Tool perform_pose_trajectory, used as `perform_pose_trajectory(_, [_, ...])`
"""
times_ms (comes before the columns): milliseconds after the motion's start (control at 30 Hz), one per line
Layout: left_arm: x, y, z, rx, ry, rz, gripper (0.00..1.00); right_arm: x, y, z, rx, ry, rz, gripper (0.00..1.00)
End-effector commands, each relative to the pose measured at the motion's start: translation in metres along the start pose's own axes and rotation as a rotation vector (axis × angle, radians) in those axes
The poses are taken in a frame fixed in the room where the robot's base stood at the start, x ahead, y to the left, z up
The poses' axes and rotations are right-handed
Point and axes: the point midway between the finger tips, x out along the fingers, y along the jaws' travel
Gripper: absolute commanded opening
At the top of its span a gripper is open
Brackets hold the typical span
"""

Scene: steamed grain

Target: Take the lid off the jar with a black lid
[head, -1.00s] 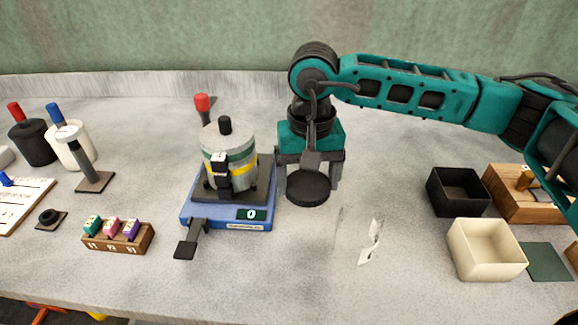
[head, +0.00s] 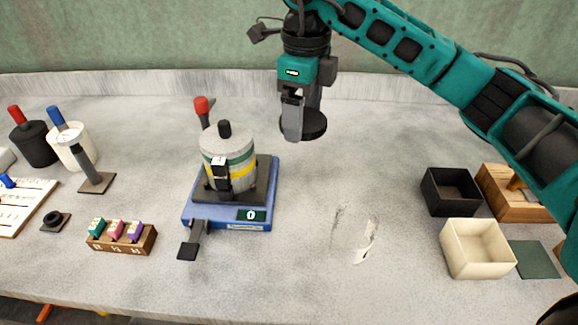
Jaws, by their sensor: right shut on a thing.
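My right gripper (head: 293,120) is shut on a round black lid (head: 316,126), holding it in the air above the back middle of the bench, right of the scale. A faint, clear shape with a white label-like patch (head: 365,246) stands at the front middle. It may be the glass jar, but its outline is too faint to be sure. The lid is well apart from it, further back and to the left. My left gripper is not in view.
A blue scale (head: 257,217) bears a grey canister (head: 228,165). A small wooden rack (head: 118,247) stands left of it. The bench middle is largely clear.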

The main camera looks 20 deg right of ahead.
Motion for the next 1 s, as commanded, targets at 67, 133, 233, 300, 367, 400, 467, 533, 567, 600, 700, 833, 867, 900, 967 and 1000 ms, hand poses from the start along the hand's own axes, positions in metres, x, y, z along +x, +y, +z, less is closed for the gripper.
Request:
perform_pose_trajectory(67, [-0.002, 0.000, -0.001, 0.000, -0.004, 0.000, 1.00, -0.005, -0.001, 0.000, 0.081, 0.002, 0.004, 0.47])
perform_pose_trajectory(133, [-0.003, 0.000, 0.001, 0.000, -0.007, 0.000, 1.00, -0.007, -0.002, 0.000, 0.131, 0.002, 0.007, 0.47])
perform_pose_trajectory(233, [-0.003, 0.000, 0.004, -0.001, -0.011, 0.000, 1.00, -0.002, -0.002, 0.000, 0.168, 0.005, 0.010, 0.47])
perform_pose_trajectory(300, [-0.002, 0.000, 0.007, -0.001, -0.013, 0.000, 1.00, 0.009, -0.002, 0.000, 0.175, 0.006, 0.012, 0.47])
perform_pose_trajectory(367, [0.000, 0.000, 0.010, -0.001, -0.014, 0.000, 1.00, 0.023, -0.001, -0.001, 0.175, 0.008, 0.013, 0.47])
perform_pose_trajectory(400, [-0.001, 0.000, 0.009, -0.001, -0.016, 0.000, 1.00, 0.032, -0.002, -0.001, 0.175, 0.009, 0.012, 0.47])
perform_pose_trajectory(467, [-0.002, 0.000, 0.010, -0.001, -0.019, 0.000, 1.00, 0.048, -0.001, -0.001, 0.175, 0.010, 0.012, 0.47])
perform_pose_trajectory(533, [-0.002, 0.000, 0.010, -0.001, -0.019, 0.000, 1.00, 0.067, -0.001, -0.002, 0.175, 0.009, 0.012, 0.47])
perform_pose_trajectory(567, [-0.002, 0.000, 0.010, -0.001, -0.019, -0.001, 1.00, 0.075, -0.001, -0.001, 0.174, 0.008, 0.011, 0.47])
perform_pose_trajectory(600, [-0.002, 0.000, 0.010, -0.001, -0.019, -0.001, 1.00, 0.086, -0.001, -0.002, 0.174, 0.009, 0.012, 0.47])
perform_pose_trajectory(700, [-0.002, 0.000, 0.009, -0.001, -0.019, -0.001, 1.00, 0.112, -0.001, -0.002, 0.173, 0.008, 0.011, 0.47])
perform_pose_trajectory(833, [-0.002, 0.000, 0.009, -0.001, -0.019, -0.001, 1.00, 0.136, -0.001, -0.001, 0.173, 0.006, 0.010, 0.47])
perform_pose_trajectory(867, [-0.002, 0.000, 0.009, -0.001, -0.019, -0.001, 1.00, 0.140, -0.001, -0.001, 0.173, 0.005, 0.010, 0.47])
perform_pose_trajectory(900, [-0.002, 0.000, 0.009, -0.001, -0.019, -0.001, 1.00, 0.144, -0.001, -0.001, 0.173, 0.005, 0.009, 0.47])
perform_pose_trajectory(967, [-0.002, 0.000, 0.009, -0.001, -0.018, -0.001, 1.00, 0.147, -0.001, 0.000, 0.172, 0.004, 0.008, 0.47])
perform_pose_trajectory(1000, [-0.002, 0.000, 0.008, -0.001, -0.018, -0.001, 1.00, 0.149, -0.001, 0.000, 0.172, 0.003, 0.008, 0.47])
